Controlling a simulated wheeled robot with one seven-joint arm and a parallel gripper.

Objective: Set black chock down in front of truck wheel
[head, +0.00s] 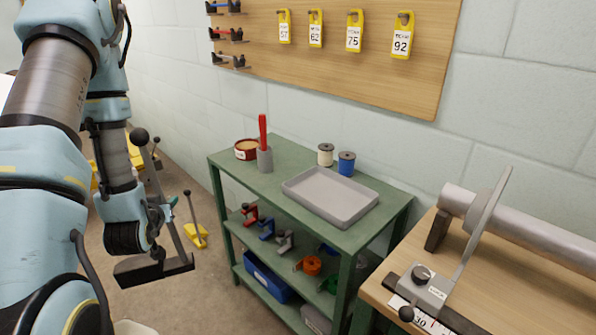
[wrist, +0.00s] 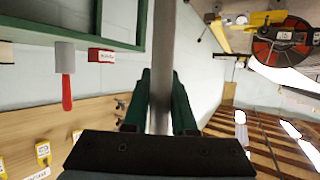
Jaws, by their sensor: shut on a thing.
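The black chock (head: 153,269) is a dark block with a long grey handle topped by a black ball (head: 139,137). It hangs upright below my gripper in the head view, apparently clear of the floor. My gripper (head: 168,206) is shut on the handle, partly hidden by my wrist. In the wrist view its green fingers (wrist: 160,100) lie on both sides of the grey handle (wrist: 162,40). Yellow parts (head: 135,158) show behind my arm, perhaps of the truck. No truck wheel is clearly visible in the head view.
A yellow chock (head: 196,236) with a handle stands on the floor right of my gripper. A green shelf cart (head: 225,163) with a grey tray stands further right, and a wooden bench (head: 510,290) at far right. The wrist view shows a dark red-centred disc (wrist: 284,45).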

